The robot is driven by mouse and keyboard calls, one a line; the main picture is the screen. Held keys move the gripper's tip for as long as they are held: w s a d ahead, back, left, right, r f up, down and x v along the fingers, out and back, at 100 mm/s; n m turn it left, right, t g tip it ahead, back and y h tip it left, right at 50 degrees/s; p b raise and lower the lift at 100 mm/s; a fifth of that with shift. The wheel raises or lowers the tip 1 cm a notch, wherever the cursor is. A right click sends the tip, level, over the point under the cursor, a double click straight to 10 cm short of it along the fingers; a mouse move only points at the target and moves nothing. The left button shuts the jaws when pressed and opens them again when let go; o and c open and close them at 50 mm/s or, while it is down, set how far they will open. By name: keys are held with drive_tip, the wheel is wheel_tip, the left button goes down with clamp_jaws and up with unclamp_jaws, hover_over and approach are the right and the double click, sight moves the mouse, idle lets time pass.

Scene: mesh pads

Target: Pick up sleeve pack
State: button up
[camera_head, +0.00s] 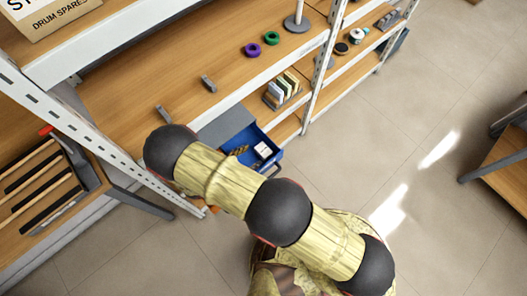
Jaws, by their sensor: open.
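I cannot tell for sure which item is the sleeve pack. A small white pack (263,149) lies in an open blue drawer (252,132), and small brownish items lie beside it, partly behind my arm. A row of upright white, dark and green packs (283,88) stands in a holder on a lower shelf. My arm crosses the middle of the view, in front of the drawer's lower left part. My gripper does not show; the arm or the frame hides it.
The wooden shelf (190,75) holds a purple ring (252,50), a green ring (271,38) and small grey brackets. White perforated posts (325,70) stand at its edge. A rack of wooden-handled tools (40,185) is at left. Tiled floor (420,110) is open at right, before a wooden table (503,185).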

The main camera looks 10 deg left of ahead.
sight(261, 152)
drive_tip(key=b+x, duration=0.2)
drive_tip(key=x, duration=0.6)
drive_tip(key=shift+w+d+f, duration=0.1)
drive_tip(key=shift+d+f, duration=0.1)
drive_tip(key=shift+f, duration=0.1)
drive_tip(key=shift+c, duration=1.2)
drive_tip(key=c, duration=0.6)
